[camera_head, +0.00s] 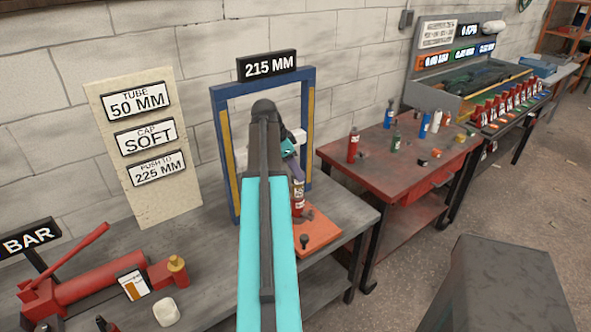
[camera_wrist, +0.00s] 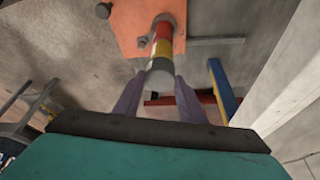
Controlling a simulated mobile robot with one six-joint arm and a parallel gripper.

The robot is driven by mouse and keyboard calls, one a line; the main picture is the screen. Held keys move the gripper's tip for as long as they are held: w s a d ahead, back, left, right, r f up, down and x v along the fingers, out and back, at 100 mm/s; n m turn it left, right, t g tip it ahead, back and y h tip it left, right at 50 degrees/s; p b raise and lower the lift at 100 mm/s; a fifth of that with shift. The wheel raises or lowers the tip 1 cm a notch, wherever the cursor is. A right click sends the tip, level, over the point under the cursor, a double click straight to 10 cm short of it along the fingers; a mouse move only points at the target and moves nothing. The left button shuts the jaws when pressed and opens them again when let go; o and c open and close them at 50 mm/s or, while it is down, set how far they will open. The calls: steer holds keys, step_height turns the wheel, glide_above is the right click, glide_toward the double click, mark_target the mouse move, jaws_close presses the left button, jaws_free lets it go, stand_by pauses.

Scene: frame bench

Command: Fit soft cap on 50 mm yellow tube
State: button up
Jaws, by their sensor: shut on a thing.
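My gripper (camera_head: 297,182) is inside the blue frame, partly hidden by my own arm. In the wrist view, its purple fingers (camera_wrist: 160,84) are shut on a grey cap-like end piece (camera_wrist: 160,78). That piece is at the near end of a tube (camera_wrist: 162,47) with yellow and red bands. Whether the cap is seated on the tube is unclear. In the head view, the red part of the tube (camera_head: 298,200) stands upright on an orange plate (camera_head: 322,233). The sign board (camera_head: 190,205) reads tube 50 mm, cap soft, push to 225 mm.
The blue frame (camera_head: 226,160) carries a display (camera_head: 267,66) reading 215 MM. A red pump (camera_head: 98,277) and a whitish block (camera_head: 166,312) are on the grey bench at left. A red table (camera_head: 440,158) with several bottles stands at right. Open floor is beyond it.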

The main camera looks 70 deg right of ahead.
steer(key=shift+f, duration=0.55)
steer(key=o, duration=1.2)
steer(key=shift+b+v, duration=1.6)
steer(key=shift+v, duration=5.3)
steer(key=shift+s+r, duration=0.1)
steer(key=shift+r, duration=0.05)
